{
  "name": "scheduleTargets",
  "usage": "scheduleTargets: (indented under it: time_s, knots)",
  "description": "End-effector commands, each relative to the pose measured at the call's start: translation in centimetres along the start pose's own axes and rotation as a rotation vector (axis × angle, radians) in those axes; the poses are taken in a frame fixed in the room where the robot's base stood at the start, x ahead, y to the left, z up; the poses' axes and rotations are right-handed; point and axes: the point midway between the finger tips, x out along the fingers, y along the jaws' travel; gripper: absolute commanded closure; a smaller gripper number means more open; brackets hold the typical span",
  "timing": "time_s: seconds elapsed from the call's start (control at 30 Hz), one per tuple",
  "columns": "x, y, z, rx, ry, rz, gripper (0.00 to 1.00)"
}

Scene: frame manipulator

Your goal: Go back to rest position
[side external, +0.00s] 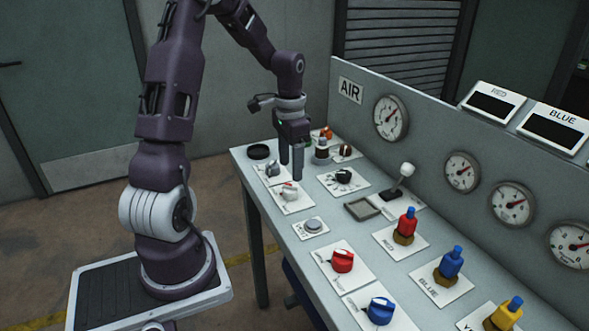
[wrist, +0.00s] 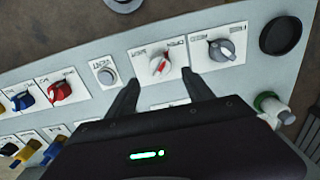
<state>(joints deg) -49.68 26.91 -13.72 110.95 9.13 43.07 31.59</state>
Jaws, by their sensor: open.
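My gripper (side external: 291,167) is open and empty, pointing down over the far left part of the control table (side external: 318,239). In the wrist view its two dark fingers (wrist: 163,92) are spread apart, with a grey knob with a red mark (wrist: 159,66) on a white plate just beyond them. A second grey knob (wrist: 221,49) sits on the plate to its right. In the side view these knobs show below and beside the fingers, the nearer one (side external: 289,190) in front and the farther one (side external: 272,169) at the left. Nothing is held.
A panel with gauges (side external: 391,118) and an AIR label rises behind the table. A lever (side external: 402,178), a shallow tray (side external: 362,209), red (side external: 342,260) and blue (side external: 380,310) knobs, and coloured valves (side external: 406,224) stand to the right. A black round dish (side external: 258,152) lies at the left end.

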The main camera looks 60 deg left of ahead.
Motion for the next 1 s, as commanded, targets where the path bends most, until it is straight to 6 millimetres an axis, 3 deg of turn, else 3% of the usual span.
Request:
scheduleTargets:
  time_s: [0.07,0.13,0.23,0.3,0.4,0.5,0.6,0.7,1.0]
  knots:
    - [-1.4,1.2,-0.1,0.008,0.011,-0.023,0.40]
    - [-4.1,3.9,0.0,0.016,0.038,-0.066,0.40]
    - [-8.9,9.7,1.6,0.018,0.120,-0.131,0.40]
    - [-11.6,13.8,3.9,0.010,0.199,-0.150,0.40]
    - [-14.0,18.7,8.0,-0.001,0.320,-0.131,0.40]
    - [-14.8,21.8,11.7,-0.009,0.416,-0.076,0.40]
    - [-14.8,23.2,14.1,-0.013,0.469,-0.026,0.40]
    - [-14.7,23.8,15.0,-0.016,0.489,-0.001,0.40]
    - [-14.7,23.8,15.0,-0.016,0.490,0.001,0.40]
